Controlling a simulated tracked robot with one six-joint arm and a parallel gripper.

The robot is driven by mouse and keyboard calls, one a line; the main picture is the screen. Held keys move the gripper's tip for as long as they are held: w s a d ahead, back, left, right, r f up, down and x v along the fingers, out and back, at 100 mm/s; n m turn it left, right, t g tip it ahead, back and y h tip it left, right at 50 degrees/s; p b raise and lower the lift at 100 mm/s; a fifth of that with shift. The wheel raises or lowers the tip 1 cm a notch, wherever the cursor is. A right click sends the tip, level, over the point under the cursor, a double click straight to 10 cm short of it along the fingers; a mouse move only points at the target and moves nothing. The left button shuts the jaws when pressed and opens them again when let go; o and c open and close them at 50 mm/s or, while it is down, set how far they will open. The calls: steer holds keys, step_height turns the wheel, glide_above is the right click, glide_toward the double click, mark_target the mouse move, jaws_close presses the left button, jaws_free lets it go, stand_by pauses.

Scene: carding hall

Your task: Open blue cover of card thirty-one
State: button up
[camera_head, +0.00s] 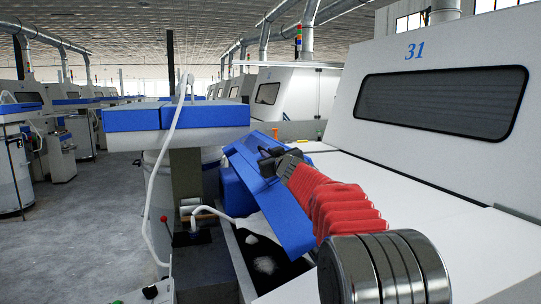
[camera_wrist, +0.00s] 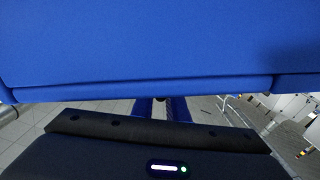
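Card thirty-one (camera_head: 345,135) is the white machine on the right, with a blue "31" above a dark window. Its blue cover (camera_head: 275,210) is tilted up at a steep angle, with the dark inside of the machine showing below it. My gripper (camera_head: 270,157) is at the cover's upper edge, at the end of my red-sleeved arm, and appears to touch it. In the wrist view a broad blue panel (camera_wrist: 150,45) fills the upper half, close to my gripper (camera_wrist: 162,108). Whether the fingers are closed on the edge is unclear.
White fibre (camera_head: 264,265) lies in the dark opening (camera_head: 285,272) under the cover. A blue-topped unit (camera_head: 175,117) with a pale hose (camera_head: 152,190) stands left of it. More machines line the far left. The grey floor (camera_head: 95,225) at left is clear.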

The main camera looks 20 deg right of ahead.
steer(key=o, duration=0.4)
steer(key=shift+a, duration=0.1)
steer(key=s, duration=1.3)
steer(key=shift+s, duration=0.4)
